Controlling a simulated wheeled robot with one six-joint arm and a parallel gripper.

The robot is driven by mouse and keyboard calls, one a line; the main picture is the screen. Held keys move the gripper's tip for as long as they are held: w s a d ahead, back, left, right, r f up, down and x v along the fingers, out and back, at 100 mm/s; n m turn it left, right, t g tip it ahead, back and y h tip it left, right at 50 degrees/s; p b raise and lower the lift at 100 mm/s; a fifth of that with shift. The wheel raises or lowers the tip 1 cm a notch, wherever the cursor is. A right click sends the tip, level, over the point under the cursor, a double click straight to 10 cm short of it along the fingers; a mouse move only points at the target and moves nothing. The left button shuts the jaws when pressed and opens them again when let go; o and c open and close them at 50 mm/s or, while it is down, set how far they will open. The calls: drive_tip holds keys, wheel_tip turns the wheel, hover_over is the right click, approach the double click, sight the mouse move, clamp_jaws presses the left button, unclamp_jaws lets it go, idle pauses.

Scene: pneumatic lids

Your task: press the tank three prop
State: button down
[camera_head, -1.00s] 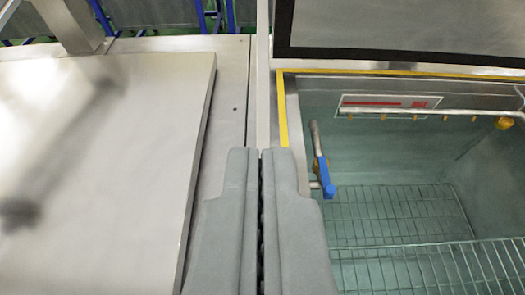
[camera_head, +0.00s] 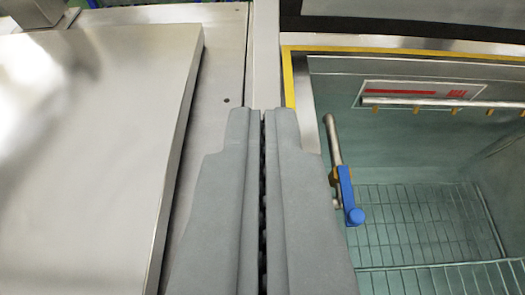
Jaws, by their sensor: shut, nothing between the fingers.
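My gripper (camera_head: 261,112) is shut and empty, pointing forward over the metal divider between a closed lid and an open tank. The open tank (camera_head: 289,80) on the right has a yellow-edged rim and a pale green inside. A blue-handled valve (camera_head: 344,190) on a metal pipe sits inside it near its left wall, just right of my gripper and apart from it. No part is clearly recognisable as the tank three prop, and I cannot read any tank number. My fingers hide part of the divider and the tank's left rim.
A closed steel lid (camera_head: 90,130) lies to the left. A raised lid (camera_head: 420,25) with a dark border stands behind the open tank. Inside are a wire rack (camera_head: 420,225), a spray pipe (camera_head: 420,101) with nozzles and a red-marked label (camera_head: 415,92).

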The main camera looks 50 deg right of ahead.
drive_tip(key=shift+f, duration=0.1)
drive_tip(key=w+d+f+y, duration=0.1)
drive_tip(key=f, duration=0.3)
drive_tip(key=d+f+g+y, duration=0.1)
drive_tip(key=f, duration=0.3)
drive_tip(key=w+d+f+g, duration=0.1)
drive_tip(key=f, duration=0.2)
drive_tip(key=shift+w+d+f+y, duration=0.1)
drive_tip(key=shift+w+f+y, duration=0.25)
drive_tip(key=shift+f+y, duration=0.05)
drive_tip(key=shift+f+g, duration=0.3)
drive_tip(key=shift+f, duration=0.2)
drive_tip(key=shift+r, duration=0.55)
drive_tip(key=s+a+r, duration=0.1)
drive_tip(key=r, duration=0.2)
drive_tip(key=s+a+r, duration=0.1)
drive_tip(key=a+r, duration=0.1)
drive_tip(key=r, duration=0.1)
drive_tip(key=s+a+r, duration=0.1)
drive_tip(key=s+r, duration=0.1)
drive_tip(key=r, duration=0.1)
drive_tip(key=shift+a, duration=0.3)
drive_tip(key=shift+s+a+r, duration=0.25)
drive_tip(key=shift+a+r, duration=0.1)
drive_tip(key=shift+r, duration=0.1)
